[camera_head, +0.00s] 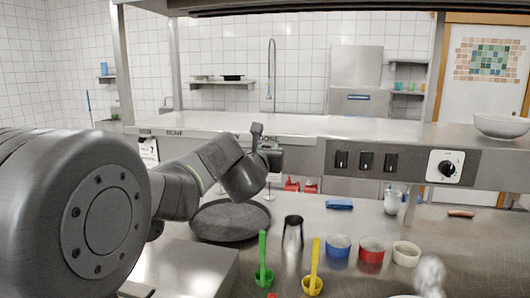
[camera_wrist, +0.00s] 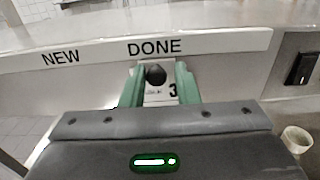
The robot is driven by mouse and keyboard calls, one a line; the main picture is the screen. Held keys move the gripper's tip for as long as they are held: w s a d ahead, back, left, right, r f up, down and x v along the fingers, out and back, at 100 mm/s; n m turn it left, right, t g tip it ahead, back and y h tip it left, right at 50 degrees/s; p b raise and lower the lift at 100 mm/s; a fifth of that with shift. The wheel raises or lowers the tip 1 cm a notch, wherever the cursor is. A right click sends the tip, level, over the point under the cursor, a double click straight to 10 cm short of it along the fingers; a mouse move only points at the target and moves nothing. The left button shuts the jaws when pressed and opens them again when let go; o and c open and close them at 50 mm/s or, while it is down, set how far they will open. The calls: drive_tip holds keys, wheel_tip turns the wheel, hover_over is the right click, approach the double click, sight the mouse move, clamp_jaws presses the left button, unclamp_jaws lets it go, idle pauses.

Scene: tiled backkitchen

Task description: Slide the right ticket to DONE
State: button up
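The right ticket (camera_wrist: 172,91) is a white card with a black round knob and a partly visible "3". In the wrist view it hangs directly below the word DONE on the white label strip (camera_wrist: 97,54), to the right of the word NEW. My gripper (camera_wrist: 161,70) has its two green fingers on either side of the knob, with small gaps visible, so it looks open around it. In the head view my gripper (camera_head: 257,135) is at the shelf front, partly covering this ticket. Another ticket (camera_head: 148,150) hangs on the left strip.
A steel shelf (camera_head: 300,126) runs above the counter, with a black-knobbed control panel (camera_head: 402,163) right of the strip. Below are a dark pan (camera_head: 230,221), a metal cup (camera_head: 293,234), blue (camera_head: 338,247), red (camera_head: 371,251) and cream bowls (camera_head: 406,254), and green and yellow spoons.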

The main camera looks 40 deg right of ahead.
drive_tip(key=shift+o, duration=1)
drive_tip(key=shift+s, duration=0.1)
drive_tip(key=p+v, duration=0.1)
drive_tip(key=v, duration=1.2)
drive_tip(key=shift+a, duration=0.35)
drive_tip(key=shift+s+d, duration=0.1)
drive_tip(key=b+x, duration=0.1)
drive_tip(key=x, duration=1.2)
drive_tip(key=shift+w+d, duration=0.2)
drive_tip(key=shift+d, duration=0.05)
drive_tip(key=shift+a, duration=0.1)
